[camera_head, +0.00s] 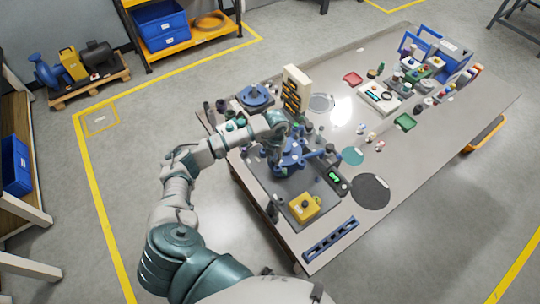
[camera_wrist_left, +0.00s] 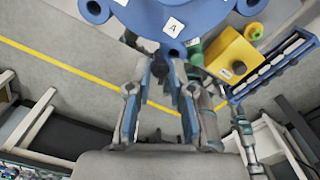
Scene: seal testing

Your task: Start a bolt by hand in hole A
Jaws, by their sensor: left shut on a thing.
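My left gripper (camera_head: 281,143) reaches over the front left of the workbench, right beside the blue flange part (camera_head: 293,160). In the left wrist view the blue flange part (camera_wrist_left: 208,14) fills the top edge, with a white label "A" (camera_wrist_left: 173,27) on it. My left gripper (camera_wrist_left: 161,68) points at the flange edge just below that label. Its fingers are shut on a small dark thing, likely a bolt, mostly hidden between the fingertips. I cannot tell whether it touches or sits in hole A. My right gripper is not in view.
A yellow box (camera_head: 304,207) with a knob and a blue slotted rack (camera_head: 330,240) lie near the bench's front edge. A beige rack (camera_head: 295,90) stands behind the flange. A dark round mat (camera_head: 370,190) lies to the right. The bench's right front is clear.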

